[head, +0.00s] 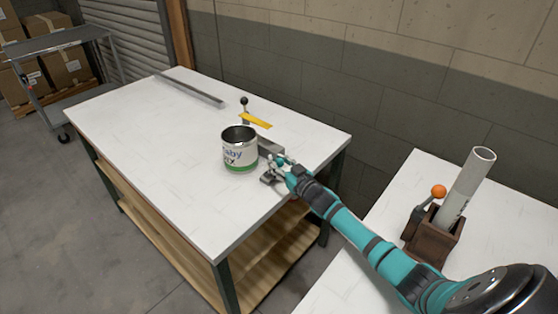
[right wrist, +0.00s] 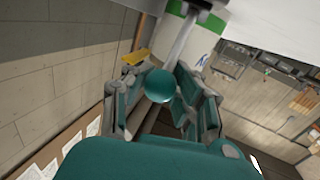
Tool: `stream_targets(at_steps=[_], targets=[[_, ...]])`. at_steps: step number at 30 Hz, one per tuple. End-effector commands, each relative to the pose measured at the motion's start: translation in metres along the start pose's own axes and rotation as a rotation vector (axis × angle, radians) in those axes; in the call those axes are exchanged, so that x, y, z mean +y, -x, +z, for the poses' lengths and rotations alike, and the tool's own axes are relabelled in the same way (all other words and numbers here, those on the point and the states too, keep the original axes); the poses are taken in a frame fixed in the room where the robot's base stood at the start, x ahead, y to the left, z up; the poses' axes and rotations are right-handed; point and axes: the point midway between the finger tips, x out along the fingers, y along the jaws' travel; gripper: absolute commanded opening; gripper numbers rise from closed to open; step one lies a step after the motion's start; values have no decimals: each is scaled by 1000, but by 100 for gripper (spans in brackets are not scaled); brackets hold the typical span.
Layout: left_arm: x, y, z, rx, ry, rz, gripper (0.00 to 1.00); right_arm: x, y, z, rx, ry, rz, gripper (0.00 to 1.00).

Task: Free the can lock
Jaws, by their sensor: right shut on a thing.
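A metal can (head: 240,150) with a white label and a green band stands upright and open-topped on the white table. A grey metal fixture (head: 271,147) sits right beside it. My right gripper (head: 281,163) is just right of the can, at the table's near right part. In the right wrist view, my right gripper (right wrist: 165,92) is shut on a teal ball knob (right wrist: 160,86) at the end of a grey lever rod (right wrist: 183,42). The can's green band shows behind the rod. In the head view my fingers hide the knob. My left gripper is not in view.
A black-knobbed lever (head: 244,101) and a yellow strip (head: 256,120) stand behind the can. A grey rail (head: 190,90) lies at the table's back. On the right table, a brown holder (head: 433,238) with an orange-knobbed lever holds a tilted tube (head: 467,186). The table's left part is clear.

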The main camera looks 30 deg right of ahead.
Motion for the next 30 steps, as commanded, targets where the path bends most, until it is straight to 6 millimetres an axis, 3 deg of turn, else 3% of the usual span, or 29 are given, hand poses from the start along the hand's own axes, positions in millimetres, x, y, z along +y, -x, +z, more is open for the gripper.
stream_targets(at_steps=[1,9,15,21,30], targets=[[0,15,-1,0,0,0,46,0,0,-6,-28,9,-1,0],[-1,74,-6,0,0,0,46,-2,-13,-19,-205,64,-9,0],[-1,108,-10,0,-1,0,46,-4,-25,-20,-349,104,-13,0],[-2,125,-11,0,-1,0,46,-6,-35,-18,-463,135,-17,0],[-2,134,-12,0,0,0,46,-9,-42,-14,-553,157,-21,0]])
